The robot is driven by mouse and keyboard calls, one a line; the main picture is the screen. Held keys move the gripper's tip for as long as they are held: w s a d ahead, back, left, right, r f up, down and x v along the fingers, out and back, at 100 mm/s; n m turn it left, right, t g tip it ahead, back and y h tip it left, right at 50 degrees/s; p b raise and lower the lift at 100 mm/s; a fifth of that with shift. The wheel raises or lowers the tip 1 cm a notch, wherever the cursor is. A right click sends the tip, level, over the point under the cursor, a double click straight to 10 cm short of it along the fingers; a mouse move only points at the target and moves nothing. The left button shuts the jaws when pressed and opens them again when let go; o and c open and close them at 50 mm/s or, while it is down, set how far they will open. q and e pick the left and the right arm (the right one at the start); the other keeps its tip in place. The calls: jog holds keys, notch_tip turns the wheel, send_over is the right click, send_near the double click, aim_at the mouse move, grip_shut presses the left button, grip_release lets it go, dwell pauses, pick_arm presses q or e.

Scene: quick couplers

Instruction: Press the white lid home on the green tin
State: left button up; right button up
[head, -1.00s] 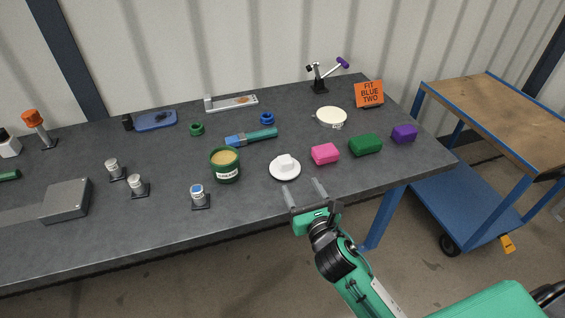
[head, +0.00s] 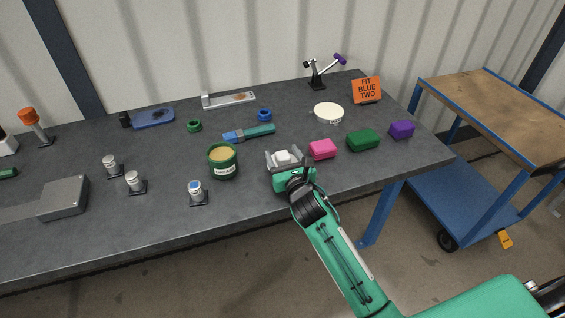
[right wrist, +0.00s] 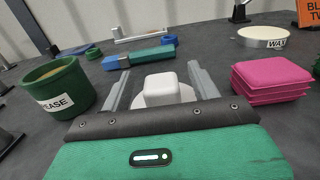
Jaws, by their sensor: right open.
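The green tin (head: 222,163) stands open and upright on the dark bench, with tan contents showing and a white label. In the right wrist view the tin (right wrist: 54,90) is at the left, its label partly reading "EASE". The white lid (head: 283,157) lies flat on the bench to the right of the tin. Its block-shaped knob (right wrist: 161,88) stands between my right gripper's fingers in the right wrist view. My right gripper (head: 284,158) is open, one finger on each side of the knob, with gaps left. Much of the lid is hidden behind the gripper. My left gripper is not in view.
A green-handled brush (head: 250,133) lies behind. A white-topped "WAX" tin (head: 328,113) stands farther back.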

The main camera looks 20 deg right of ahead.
aim_at(283, 154)
jog(key=shift+w, duration=0.3)
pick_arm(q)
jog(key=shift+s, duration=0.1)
pick_arm(e)
jog(key=c, duration=1.1)
jog(key=shift+o, duration=0.2)
jog(key=shift+r, duration=0.65)
pick_arm(q)
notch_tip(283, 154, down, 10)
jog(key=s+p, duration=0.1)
jog(key=p, duration=0.3)
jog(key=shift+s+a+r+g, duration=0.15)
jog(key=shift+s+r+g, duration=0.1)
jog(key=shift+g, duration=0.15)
pick_arm(e)
notch_tip(283, 154, up, 19)
jog(key=shift+f, duration=0.1)
